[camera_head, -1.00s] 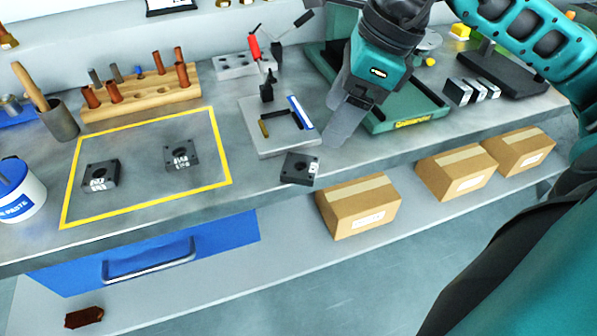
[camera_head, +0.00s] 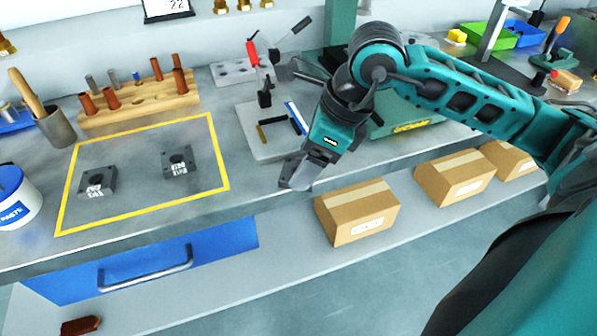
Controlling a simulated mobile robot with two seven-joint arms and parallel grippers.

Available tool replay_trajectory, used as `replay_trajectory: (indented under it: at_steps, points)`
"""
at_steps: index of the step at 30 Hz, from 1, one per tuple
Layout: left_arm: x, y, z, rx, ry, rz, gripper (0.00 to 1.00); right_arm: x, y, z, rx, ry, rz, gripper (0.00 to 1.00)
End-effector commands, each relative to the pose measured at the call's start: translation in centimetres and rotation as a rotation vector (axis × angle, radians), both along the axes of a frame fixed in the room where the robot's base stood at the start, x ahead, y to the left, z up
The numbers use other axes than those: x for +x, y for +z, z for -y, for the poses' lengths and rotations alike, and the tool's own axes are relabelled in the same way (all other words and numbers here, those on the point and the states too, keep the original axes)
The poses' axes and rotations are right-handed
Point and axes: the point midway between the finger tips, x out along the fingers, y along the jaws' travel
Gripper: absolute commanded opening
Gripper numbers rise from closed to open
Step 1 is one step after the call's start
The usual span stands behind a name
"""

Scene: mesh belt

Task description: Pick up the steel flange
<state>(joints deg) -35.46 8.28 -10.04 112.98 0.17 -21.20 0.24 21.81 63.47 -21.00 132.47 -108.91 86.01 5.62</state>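Three dark grey square flange blocks with a centre hole and white markings are on the bench. Two lie inside the yellow outline: a left flange (camera_head: 98,181) and a right flange (camera_head: 180,161). A third flange (camera_head: 287,167) is at the bench's front edge, mostly hidden by my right gripper (camera_head: 297,174). I cannot tell which is the steel one. My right gripper's fingers point down at this third flange, beside or around it. Whether they are open or shut on it is not clear. My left gripper is not in view.
A grey fixture plate (camera_head: 258,145) with a black bracket lies just behind the gripper. A wooden tool rack (camera_head: 140,112) and a paste tub (camera_head: 15,203) stand to the left. Cardboard boxes (camera_head: 357,212) sit on the shelf below. The yellow-outlined area is mostly clear.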

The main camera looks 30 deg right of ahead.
Motion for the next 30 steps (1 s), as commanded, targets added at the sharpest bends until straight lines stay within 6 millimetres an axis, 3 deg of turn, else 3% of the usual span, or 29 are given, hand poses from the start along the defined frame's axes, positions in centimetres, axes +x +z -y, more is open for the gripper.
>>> replay_trajectory:
  at_steps: [4, 11, 30]
  points:
    - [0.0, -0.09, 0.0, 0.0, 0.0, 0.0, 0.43, 0.42, -1.38, -0.37, 0.0, 0.0, -0.001, 0.72]
    - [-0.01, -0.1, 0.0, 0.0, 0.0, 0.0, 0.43, 0.47, -1.51, -0.38, -0.002, 0.001, 0.0, 0.72]
    - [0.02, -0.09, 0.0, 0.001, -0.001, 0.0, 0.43, 0.52, -1.36, -0.38, -0.001, 0.0, 0.004, 0.16]
